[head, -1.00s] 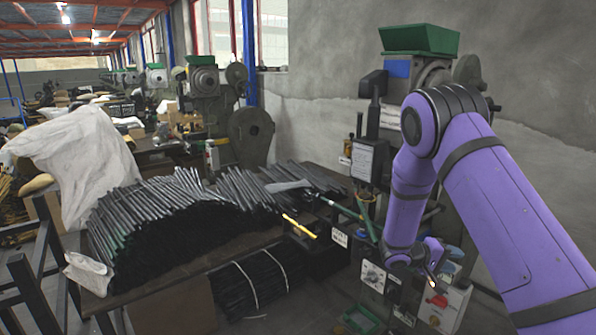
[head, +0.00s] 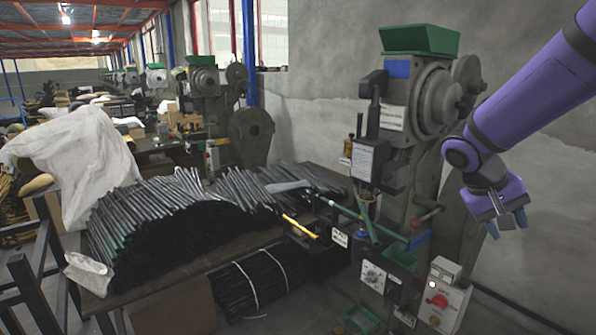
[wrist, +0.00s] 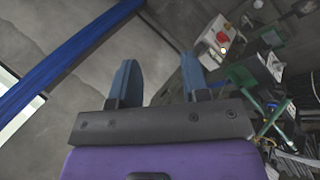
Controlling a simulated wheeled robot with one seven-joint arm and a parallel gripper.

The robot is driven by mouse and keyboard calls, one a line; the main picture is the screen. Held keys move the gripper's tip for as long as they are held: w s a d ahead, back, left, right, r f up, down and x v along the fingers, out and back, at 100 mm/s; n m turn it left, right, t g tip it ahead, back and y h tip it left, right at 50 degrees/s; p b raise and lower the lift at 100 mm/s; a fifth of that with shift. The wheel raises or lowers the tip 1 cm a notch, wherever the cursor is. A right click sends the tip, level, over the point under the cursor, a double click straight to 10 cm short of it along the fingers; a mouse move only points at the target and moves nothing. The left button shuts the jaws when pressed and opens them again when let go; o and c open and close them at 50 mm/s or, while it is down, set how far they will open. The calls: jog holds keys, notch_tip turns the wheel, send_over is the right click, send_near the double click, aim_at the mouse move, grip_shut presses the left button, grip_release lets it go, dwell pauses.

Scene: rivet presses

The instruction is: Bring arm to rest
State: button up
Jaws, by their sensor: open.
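My purple arm reaches in from the upper right in the head view. My gripper (head: 508,226) hangs to the right of the rivet press (head: 425,110), apart from it, with its blue fingers pointing down. In the wrist view my gripper (wrist: 160,82) shows two blue fingers spread apart with nothing between them. Behind the fingers in that view is bare grey surface.
A control box (head: 440,302) with a red button stands below and left of my gripper. A bench on the left carries a large pile of dark rods (head: 170,225). A yellow-handled tool (head: 299,226) sticks out near the press. The grey wall is close behind.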

jog(key=s+a+r+n+t+y, duration=0.1)
jog(key=s+a+r+t+y, duration=0.2)
jog(key=s, duration=0.6)
jog(key=s+a+r+n+t+y, duration=0.1)
jog(key=s+a+r+t+y, duration=0.2)
jog(key=s, duration=0.6)
notch_tip(320, 180, up, 3)
jog(key=a, duration=0.2)
jog(key=shift+a+f+y, duration=0.15)
jog(key=shift+a+y, duration=0.25)
